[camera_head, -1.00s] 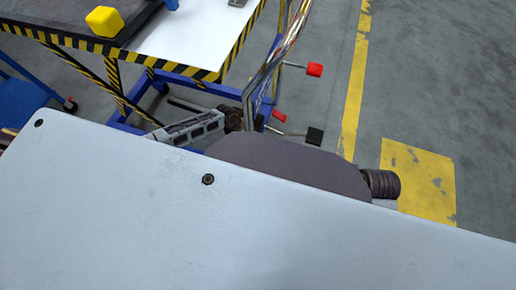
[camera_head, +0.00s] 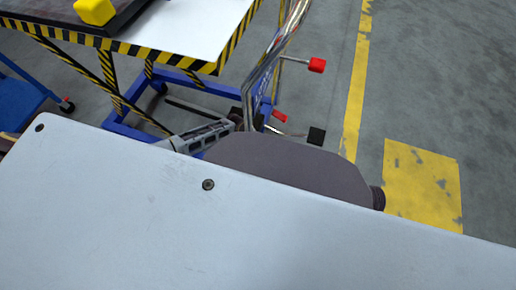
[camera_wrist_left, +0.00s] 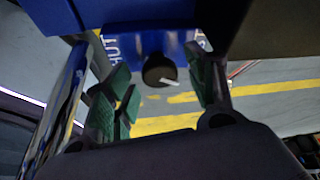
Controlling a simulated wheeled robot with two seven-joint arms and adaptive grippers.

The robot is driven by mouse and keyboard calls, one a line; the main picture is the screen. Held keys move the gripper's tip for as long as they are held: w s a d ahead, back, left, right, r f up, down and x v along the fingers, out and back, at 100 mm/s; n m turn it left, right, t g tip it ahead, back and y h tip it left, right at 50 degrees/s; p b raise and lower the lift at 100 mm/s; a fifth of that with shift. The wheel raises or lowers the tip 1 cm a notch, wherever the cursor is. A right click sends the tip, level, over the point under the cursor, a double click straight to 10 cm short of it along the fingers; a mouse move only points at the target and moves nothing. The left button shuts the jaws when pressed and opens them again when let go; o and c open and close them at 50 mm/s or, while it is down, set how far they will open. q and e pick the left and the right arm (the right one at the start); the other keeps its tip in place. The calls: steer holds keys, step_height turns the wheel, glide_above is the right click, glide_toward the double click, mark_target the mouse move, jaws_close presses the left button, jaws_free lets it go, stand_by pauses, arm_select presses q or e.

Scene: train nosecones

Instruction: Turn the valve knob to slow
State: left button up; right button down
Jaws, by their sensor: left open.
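The knob sits on a blue panel (camera_wrist_left: 130,38) with white letters on either side, partly cut off by the fingers. My left gripper (camera_wrist_left: 160,86) is open, with one green-padded finger on each side of the knob. I cannot tell whether either finger touches it. In the head view the knob is hidden. My right gripper is not in view.
A white table (camera_head: 190,32) with striped edges and a yellow block (camera_head: 95,11) stands at upper left in the head view. Metal pipes (camera_head: 270,65) rise beside it, with a red-ended lever (camera_head: 317,65). Grey floor (camera_head: 440,80) at right is free.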

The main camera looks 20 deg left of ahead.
arm_select(q)
steer(key=c, duration=1)
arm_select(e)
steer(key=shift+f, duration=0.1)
